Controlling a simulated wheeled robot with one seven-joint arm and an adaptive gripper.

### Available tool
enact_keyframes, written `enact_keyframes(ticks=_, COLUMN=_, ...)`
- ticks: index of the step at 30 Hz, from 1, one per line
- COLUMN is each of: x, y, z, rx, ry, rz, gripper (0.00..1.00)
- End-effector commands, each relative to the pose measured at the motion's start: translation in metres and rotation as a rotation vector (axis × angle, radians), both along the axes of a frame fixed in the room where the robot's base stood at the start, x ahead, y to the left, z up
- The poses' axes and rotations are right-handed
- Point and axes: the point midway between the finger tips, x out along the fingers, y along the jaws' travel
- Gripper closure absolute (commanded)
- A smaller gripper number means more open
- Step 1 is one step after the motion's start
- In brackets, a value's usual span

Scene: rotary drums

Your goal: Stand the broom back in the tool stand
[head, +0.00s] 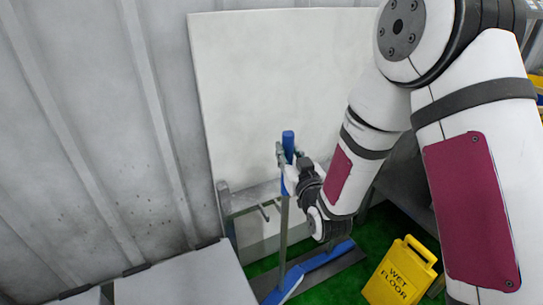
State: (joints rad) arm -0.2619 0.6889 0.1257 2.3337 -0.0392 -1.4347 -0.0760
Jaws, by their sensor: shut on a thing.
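The broom (284,225) stands nearly upright, with a blue grip at its top and a grey shaft running down. A blue head with a pale edge (284,287) shows at its foot. My gripper (289,178) is shut on the broom just below the top of the grip; the wrist partly hides the fingers. The metal tool stand (225,202) has a crossbar with small hooks and a dark base plate. The broom shows beside the crossbar, close to a clip at its top; I cannot tell whether it is seated there.
Another blue piece (327,256) lies along the stand's base. A yellow wet floor sign (401,272) stands on the green floor at right. A large pale panel (270,80) is behind the stand. A grey box-like surface (185,278) fills the lower left, beside a corrugated wall (90,130).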

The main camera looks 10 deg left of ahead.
Motion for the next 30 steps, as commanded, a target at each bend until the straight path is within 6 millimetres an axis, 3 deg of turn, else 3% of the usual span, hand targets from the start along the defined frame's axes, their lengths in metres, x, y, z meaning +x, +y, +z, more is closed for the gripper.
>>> enact_keyframes(ticks=6, x=0.039, y=0.026, z=0.001, rx=0.003, ry=-0.004, rz=0.000, gripper=1.00)
enact_keyframes(ticks=13, x=0.063, y=0.043, z=0.001, rx=0.002, ry=-0.005, rz=0.001, gripper=1.00)
enact_keyframes(ticks=21, x=0.079, y=0.053, z=0.001, rx=0.002, ry=-0.004, rz=0.000, gripper=1.00)
enact_keyframes(ticks=30, x=0.078, y=0.052, z=-0.024, rx=0.001, ry=-0.002, rz=0.000, gripper=1.00)
